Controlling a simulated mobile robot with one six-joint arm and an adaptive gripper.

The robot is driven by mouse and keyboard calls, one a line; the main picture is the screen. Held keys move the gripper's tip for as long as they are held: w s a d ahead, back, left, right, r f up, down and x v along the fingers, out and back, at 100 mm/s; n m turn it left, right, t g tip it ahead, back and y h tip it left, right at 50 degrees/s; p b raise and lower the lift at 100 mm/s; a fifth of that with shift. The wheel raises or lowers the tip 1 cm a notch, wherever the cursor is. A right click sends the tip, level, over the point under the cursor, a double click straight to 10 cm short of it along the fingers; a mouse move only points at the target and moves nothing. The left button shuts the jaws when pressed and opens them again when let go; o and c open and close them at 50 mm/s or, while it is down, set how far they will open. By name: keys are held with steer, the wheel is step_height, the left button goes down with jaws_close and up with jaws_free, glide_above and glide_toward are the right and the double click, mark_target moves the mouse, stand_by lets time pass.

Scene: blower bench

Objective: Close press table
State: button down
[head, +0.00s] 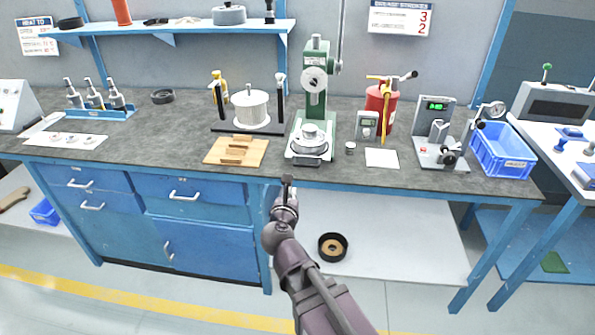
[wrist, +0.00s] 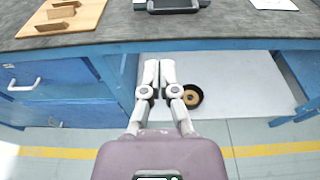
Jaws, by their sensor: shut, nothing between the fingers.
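The green press (head: 316,85) stands on the dark bench top (head: 190,118) near its front edge, upright, with a round metal part (head: 311,138) on its pale base (head: 309,156). In the wrist view only the front of the press base (wrist: 172,6) shows at the top edge. My gripper (head: 287,183) is in front of the bench, just below the press and apart from it. Its two fingers (wrist: 160,66) are together and hold nothing. Whether any part of the press stands open cannot be told.
A wooden board with blocks (head: 236,151) lies left of the press, and a white card (head: 382,158) lies right. Blue drawers (head: 185,190) under the bench look shut. A black ring-shaped part (head: 332,247) sits on the lower shelf (head: 400,235). The floor in front is clear.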

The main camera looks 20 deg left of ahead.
steer(key=shift+w, duration=0.15)
steer(key=b, duration=0.3)
glide_toward(303, 143)
step_height(303, 143, down, 4)
steer(key=s, duration=0.2)
steer(key=shift+w+d, duration=0.1)
stand_by(0.4)
steer(key=r+x, duration=0.1)
steer(key=x, duration=0.8)
steer(key=r+x, duration=0.1)
steer(key=x, duration=0.4)
steer(key=shift+w+r, duration=0.25)
steer(key=shift+w, duration=0.1)
steer(key=shift+w+r, duration=0.1)
